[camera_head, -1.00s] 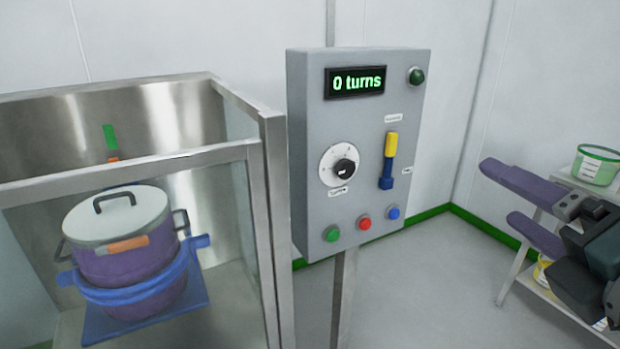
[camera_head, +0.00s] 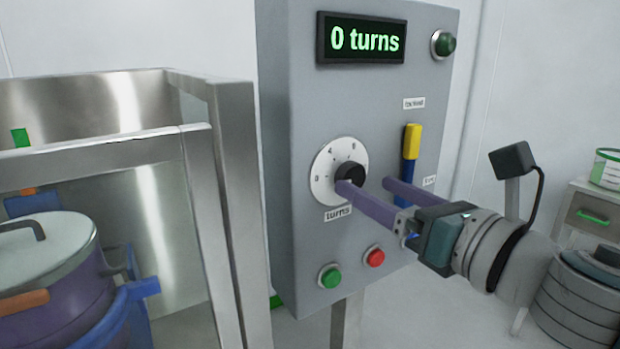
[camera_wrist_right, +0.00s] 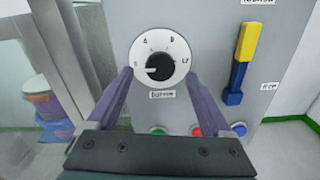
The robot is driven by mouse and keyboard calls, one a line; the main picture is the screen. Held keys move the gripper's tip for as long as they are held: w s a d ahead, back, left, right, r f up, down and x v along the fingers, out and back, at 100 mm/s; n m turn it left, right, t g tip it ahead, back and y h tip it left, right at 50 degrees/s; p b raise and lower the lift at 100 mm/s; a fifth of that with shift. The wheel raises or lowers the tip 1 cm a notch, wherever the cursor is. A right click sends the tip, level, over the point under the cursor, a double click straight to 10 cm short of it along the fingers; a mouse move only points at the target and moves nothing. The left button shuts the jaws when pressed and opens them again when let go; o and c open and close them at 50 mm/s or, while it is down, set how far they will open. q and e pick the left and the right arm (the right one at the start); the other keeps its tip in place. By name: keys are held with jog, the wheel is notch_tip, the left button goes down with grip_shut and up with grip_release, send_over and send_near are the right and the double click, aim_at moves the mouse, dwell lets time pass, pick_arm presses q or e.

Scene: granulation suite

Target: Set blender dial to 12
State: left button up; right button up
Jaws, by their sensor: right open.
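The blender dial is a black knob (camera_head: 349,177) on a white numbered plate (camera_head: 326,172), labelled "turns", on the grey control panel (camera_head: 287,120). The display (camera_head: 361,39) above reads "0 turns". My right gripper (camera_head: 366,184) is open in front of the panel, its purple fingers pointing at the dial. One fingertip overlaps the knob's lower edge in the head view; the other is to its right. In the right wrist view the knob (camera_wrist_right: 158,67) sits ahead, between and beyond the fingertips (camera_wrist_right: 158,80), with its white mark toward the lower left. I cannot tell whether they touch. My left gripper is out of view.
A yellow and blue lever (camera_head: 411,142) is right of the dial, partly behind a finger. Green (camera_head: 330,276) and red (camera_head: 374,257) buttons sit below. A steel-framed enclosure (camera_head: 205,160) holding a purple pot (camera_head: 75,285) stands on the left.

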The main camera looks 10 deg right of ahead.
aim_at(352, 171)
jog(key=shift+x, duration=1.4)
jog(key=shift+c, duration=0.3)
grip_shut()
